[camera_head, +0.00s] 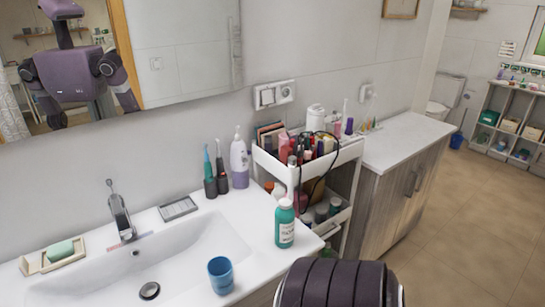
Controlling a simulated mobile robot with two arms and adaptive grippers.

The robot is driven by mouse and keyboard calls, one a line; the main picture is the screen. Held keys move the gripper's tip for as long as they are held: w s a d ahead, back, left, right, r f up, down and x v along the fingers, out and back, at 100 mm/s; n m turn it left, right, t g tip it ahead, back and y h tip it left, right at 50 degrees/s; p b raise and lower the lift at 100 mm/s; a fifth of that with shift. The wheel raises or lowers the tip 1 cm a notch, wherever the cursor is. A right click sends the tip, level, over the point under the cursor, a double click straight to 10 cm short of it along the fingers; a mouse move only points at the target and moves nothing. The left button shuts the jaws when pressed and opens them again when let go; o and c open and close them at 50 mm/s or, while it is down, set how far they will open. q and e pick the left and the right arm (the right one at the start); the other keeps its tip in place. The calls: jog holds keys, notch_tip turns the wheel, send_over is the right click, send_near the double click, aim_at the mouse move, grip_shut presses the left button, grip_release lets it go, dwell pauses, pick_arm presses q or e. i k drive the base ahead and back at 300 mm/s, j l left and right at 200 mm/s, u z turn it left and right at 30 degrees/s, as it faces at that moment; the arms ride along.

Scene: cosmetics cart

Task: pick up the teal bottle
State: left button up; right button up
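The teal bottle (285,224) stands upright near the right edge of the white sink counter. It has a pale cap and a white label. Neither of my grippers shows in the head view. A dark purple, ribbed part of my own body is at the bottom centre, just below the bottle in the picture.
A blue cup (220,274) stands left of the bottle, near the sink basin (170,262). A white cart (343,160) full of cosmetics is just behind and right of the bottle. A pump bottle (239,163) and toothbrushes stand by the wall.

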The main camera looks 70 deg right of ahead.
aim_at(284, 213)
jog(key=z, duration=2.3)
